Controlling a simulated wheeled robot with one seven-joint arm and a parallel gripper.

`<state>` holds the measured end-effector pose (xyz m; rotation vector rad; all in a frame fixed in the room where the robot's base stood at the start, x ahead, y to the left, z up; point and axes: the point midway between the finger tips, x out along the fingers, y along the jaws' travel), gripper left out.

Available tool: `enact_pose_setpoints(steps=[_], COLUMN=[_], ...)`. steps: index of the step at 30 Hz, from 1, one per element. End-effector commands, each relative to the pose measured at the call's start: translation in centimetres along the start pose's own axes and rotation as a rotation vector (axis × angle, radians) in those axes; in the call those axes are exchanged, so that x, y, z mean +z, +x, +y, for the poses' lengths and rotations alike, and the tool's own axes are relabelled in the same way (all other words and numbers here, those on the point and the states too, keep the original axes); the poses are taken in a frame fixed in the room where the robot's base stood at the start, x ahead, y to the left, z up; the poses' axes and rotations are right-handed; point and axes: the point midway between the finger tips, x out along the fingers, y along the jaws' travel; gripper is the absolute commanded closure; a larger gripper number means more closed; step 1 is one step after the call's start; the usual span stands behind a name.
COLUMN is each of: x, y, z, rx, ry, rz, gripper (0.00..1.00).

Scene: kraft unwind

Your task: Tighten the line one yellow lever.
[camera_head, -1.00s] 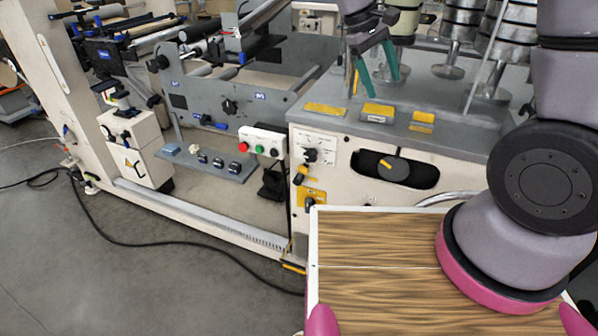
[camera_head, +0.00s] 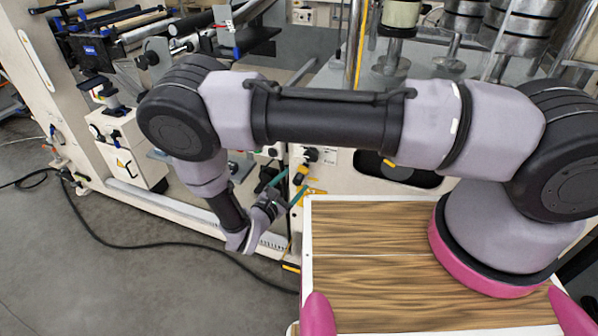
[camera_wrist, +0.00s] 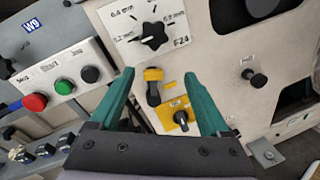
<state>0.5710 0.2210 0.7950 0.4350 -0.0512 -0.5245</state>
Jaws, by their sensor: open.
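A small yellow-topped lever with a black body (camera_wrist: 153,76) sits on the cream machine panel, in the middle of the wrist view. Just below right of it is a yellow plate (camera_wrist: 172,108) with a black rotary knob (camera_wrist: 181,118). My gripper (camera_wrist: 160,76) is open and empty, its teal fingers on either side of the lever in the picture; I cannot see contact. In the head view my gripper (camera_head: 288,188) reaches the front of the panel, beside a partly hidden yellow plate (camera_head: 312,191). The lever is not clear there.
A dial with mm marks (camera_wrist: 153,36) is above the lever. A button box with red, green and black buttons (camera_wrist: 62,82) is at left. A black knob (camera_wrist: 257,79) is at right. A wooden top (camera_head: 370,225) lies before the panel; a black cable (camera_head: 150,243) crosses the floor.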

Motion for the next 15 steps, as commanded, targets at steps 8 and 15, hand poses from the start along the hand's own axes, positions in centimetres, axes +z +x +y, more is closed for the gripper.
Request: enact_pose_setpoints(steps=[8,15], x=[-3.8,-3.9], y=[-1.5,1.5], z=[-1.7,-1.3], rx=[0.183,0.18], ry=[-0.09,-0.092], rz=[0.005,0.005], gripper=[0.2,0.2])
